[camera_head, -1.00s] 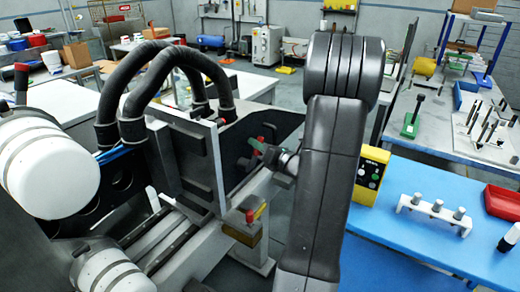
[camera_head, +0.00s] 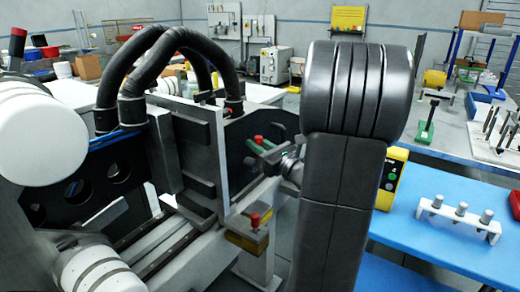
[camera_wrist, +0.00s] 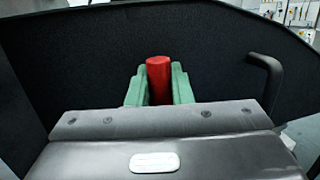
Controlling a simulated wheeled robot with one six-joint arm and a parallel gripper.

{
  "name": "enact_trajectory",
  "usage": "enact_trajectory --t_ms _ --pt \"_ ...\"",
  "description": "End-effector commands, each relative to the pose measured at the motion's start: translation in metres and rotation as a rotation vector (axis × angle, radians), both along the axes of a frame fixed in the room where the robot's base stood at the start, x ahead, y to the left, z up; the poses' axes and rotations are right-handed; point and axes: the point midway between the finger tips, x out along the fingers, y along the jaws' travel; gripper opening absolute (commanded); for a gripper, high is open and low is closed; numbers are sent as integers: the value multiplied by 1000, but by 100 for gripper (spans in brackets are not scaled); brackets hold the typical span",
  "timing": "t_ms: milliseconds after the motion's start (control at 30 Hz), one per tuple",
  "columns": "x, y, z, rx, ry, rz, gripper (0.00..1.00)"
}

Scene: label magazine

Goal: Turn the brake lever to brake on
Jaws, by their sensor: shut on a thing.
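A red cylindrical grip (camera_wrist: 159,80), which looks like the end of the brake lever, stands between the green fingers of my gripper (camera_wrist: 159,88) in the wrist view. The fingers are shut on it from both sides. The lower part of the grip is hidden behind my gripper's body. In the head view my gripper (camera_head: 268,150) is at the dark side plate (camera_head: 247,128) of the machine, with a red end (camera_head: 260,141) showing beside the green fingers. The lever's pivot and any brake markings cannot be made out.
A dark bent handle (camera_wrist: 268,78) stands right of my gripper in the wrist view. A yellow block with a red knob (camera_head: 254,219) sits lower on the machine. A yellow control box (camera_head: 391,180) and a white rack (camera_head: 459,217) stand on the blue table (camera_head: 410,232) at right.

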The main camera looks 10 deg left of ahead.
Motion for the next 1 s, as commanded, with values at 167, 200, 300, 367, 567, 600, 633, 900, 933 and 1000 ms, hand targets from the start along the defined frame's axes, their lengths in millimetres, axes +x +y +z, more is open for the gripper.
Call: enact_trajectory --t_ms 167,200,300,367,567,600,633,900,933,1000 --pt "-1 0 0 -5 -8 2 0" --pt "-1 0 0 -5 -8 2 0" --pt "-1 0 0 -5 -8 2 0" --pt "-1 0 -1 -5 -8 2 0" --pt "-1 0 -1 -4 -7 2 40" --pt "-1 0 0 -4 -7 2 40" --pt "-1 0 0 -4 -7 1 40" --pt "-3 -5 -1 -4 -7 -1 40" --pt "-4 -8 -2 -5 -6 -2 40" --pt "-9 -15 -3 -5 -6 -2 40"
